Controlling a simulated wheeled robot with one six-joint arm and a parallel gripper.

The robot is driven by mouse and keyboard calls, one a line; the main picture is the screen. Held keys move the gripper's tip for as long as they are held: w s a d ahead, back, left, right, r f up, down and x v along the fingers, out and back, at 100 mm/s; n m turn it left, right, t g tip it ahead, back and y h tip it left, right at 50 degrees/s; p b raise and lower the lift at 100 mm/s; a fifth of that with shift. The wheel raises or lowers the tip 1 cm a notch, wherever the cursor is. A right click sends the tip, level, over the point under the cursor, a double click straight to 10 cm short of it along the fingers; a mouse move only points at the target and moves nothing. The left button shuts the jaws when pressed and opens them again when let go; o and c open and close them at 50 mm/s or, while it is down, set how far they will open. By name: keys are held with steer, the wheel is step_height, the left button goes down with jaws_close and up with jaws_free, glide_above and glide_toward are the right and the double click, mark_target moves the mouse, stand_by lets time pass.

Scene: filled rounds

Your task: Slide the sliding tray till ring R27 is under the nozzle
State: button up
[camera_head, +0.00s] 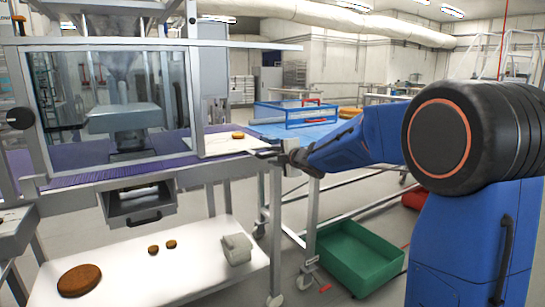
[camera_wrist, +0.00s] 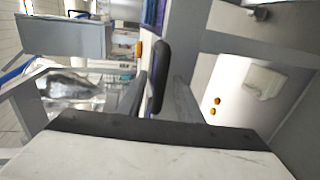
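The sliding tray (camera_head: 215,148), a pale flat plate, sticks out to the right of the clear-walled machine (camera_head: 110,95). One brown ring (camera_head: 238,134) lies near its far edge; I cannot read whether it is R27. My gripper (camera_head: 278,156) is at the tray's right end, close to a dark part there; contact is unclear. In the wrist view, grey fingers (camera_wrist: 155,98) show beside a dark bar (camera_wrist: 161,70), and I cannot tell whether they close on it. An orange-brown round (camera_wrist: 138,48) shows beyond. I cannot make out the nozzle inside the machine.
A purple belt (camera_head: 95,173) runs through the machine. Below, a white shelf (camera_head: 190,265) holds a large brown round (camera_head: 79,280), two small ones and a pale block (camera_head: 237,249). A green crate (camera_head: 355,258) stands on the floor to the right. A blue-railed table (camera_head: 300,120) is behind.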

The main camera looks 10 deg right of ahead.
steer(key=shift+w+a, duration=0.1)
steer(key=shift+w, duration=0.2)
steer(key=shift+c, duration=0.6)
steer(key=shift+f, duration=0.1)
jaws_close()
